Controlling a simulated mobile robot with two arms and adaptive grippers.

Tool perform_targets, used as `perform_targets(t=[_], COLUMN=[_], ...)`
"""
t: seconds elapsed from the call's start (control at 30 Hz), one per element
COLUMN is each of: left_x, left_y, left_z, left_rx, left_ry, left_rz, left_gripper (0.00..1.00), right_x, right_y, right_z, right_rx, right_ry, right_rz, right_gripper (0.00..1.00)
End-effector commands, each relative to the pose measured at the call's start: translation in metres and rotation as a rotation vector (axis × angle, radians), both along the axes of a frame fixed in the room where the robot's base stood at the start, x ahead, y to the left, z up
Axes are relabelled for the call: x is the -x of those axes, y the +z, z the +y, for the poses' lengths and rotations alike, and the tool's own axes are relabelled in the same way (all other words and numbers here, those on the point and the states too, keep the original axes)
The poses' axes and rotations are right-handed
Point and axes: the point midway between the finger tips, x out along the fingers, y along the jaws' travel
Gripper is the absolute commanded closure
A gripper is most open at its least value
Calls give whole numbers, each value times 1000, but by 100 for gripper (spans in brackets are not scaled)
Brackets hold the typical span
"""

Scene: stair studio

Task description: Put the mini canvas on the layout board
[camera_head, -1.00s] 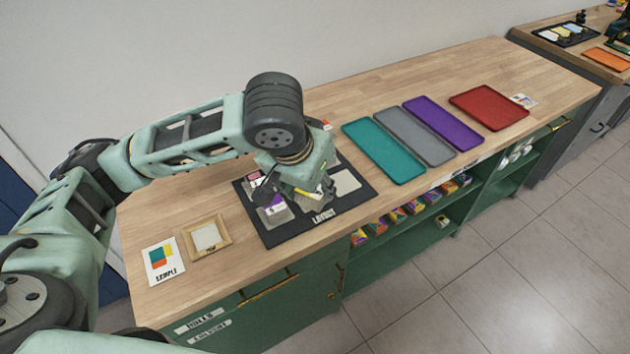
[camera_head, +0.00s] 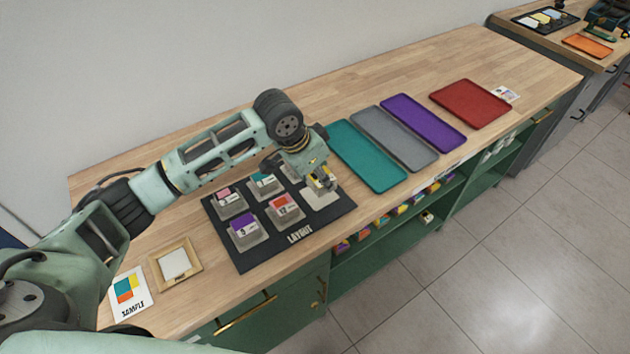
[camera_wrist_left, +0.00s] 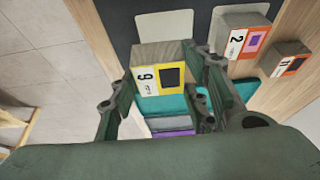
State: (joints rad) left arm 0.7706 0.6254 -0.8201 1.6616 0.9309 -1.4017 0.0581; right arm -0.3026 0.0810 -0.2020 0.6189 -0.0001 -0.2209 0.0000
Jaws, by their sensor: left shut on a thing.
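The layout board (camera_head: 268,256) is a black mat marked LAYOUT on the wooden counter. It carries several small blocks with coloured faces, among them purple (camera_head: 243,229), red (camera_head: 283,208), pink (camera_head: 229,199) and teal (camera_head: 263,181). A bare pale patch (camera_head: 322,199) is at its right front. My left gripper (camera_head: 322,183) is at this patch. Whether the block touches the board is unclear. My right gripper is out of view.
A wooden frame tray (camera_head: 190,257) and a SAMPLE card (camera_head: 129,294) lie to the left. Teal (camera_head: 368,157), grey (camera_head: 394,138), purple (camera_head: 424,123) and red (camera_head: 470,104) trays lie to the right. The counter behind is clear.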

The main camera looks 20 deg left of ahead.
Motion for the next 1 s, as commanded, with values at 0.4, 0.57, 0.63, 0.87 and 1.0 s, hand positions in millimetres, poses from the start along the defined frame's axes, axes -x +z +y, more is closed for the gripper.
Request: perform_targets(t=[0.4,0.57,0.63,0.87,1.0], left_x=[-11,-12,-12,-12,-12], left_y=[-39,-49,-50,-52,-52], left_z=[10,10,10,10,10], left_rx=[0,0,0,0,0], left_ry=[0,-1,-1,-1,-2], left_rz=[2,-1,-3,-1,-1], left_gripper=[81,81,81,81,47], right_x=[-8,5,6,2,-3], right_y=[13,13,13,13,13], right_z=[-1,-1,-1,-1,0], right_rx=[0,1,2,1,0], right_ry=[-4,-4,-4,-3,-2], right_rz=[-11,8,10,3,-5], right_gripper=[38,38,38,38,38])
